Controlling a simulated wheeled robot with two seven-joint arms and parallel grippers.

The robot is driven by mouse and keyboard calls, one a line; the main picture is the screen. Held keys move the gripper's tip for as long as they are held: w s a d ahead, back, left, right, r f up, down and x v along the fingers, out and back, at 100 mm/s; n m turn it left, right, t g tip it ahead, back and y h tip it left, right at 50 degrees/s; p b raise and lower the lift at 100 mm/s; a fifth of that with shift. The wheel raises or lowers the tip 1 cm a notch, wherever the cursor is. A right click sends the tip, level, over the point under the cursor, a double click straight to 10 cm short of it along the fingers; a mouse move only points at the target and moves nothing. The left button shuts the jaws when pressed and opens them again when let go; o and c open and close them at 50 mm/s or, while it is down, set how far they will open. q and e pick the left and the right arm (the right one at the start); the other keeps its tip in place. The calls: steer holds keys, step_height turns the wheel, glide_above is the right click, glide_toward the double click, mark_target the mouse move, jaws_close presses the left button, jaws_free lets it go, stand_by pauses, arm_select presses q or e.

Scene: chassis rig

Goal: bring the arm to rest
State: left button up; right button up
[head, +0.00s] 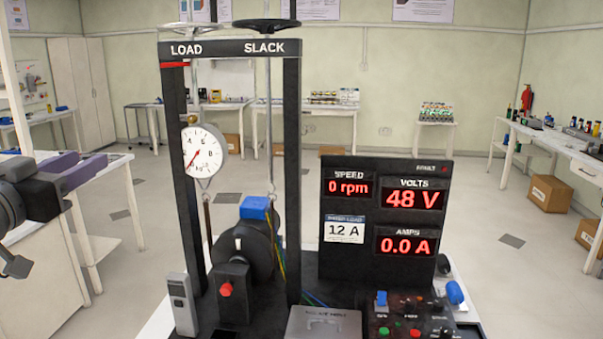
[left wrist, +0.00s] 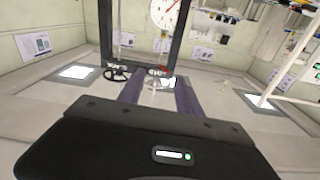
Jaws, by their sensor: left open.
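My left gripper (head: 90,162) is at the left edge of the head view, raised, with two purple fingers pointing right. It is open and empty. It is left of the test rig's frame (head: 183,180), apart from it. In the left wrist view, the purple fingers (left wrist: 157,92) stand apart, with the rig frame (left wrist: 105,40) and its dial beyond them. My right gripper is in neither view.
The rig carries a white dial gauge (head: 203,151), a motor with a blue block (head: 254,207), a display panel (head: 385,165) reading 0 rpm, 48 V and 0.0 A, and a button box (head: 410,325). A white bench (head: 35,255) stands below the left gripper.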

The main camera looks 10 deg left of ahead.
arm_select(q)
steer(key=w+d+f+m+g+h, duration=0.1)
steer(key=w+d+f+h, duration=0.2)
steer(key=d, duration=0.6)
steer(key=w+d+f+m+h, duration=0.1)
steer(key=w+d+f+h, duration=0.15)
steer(key=w+d, duration=0.45)
steer(key=w+d+f+g, duration=0.2)
steer(key=d+f, duration=0.5)
steer(key=f, duration=0.5)
steer(key=w+d+f+g, duration=0.25)
steer(key=d+f, duration=0.55)
steer(key=f, duration=0.4)
steer(key=s+d+f+n+g+y, duration=0.1)
steer(key=s+f+g, duration=0.25)
steer(key=f, duration=0.95)
steer(key=s+d+f+n+g+y, duration=0.15)
steer(key=s+f, duration=0.35)
steer(key=f, duration=0.8)
steer(key=s+d+f+n+g+h, duration=0.1)
steer(key=s+f+g, duration=0.6)
steer(key=s+f, duration=1.3)
steer(key=s+n, duration=0.1)
steer(key=s, duration=0.2)
steer(key=shift+d+f+g, duration=0.2)
steer(key=shift+g, duration=0.15)
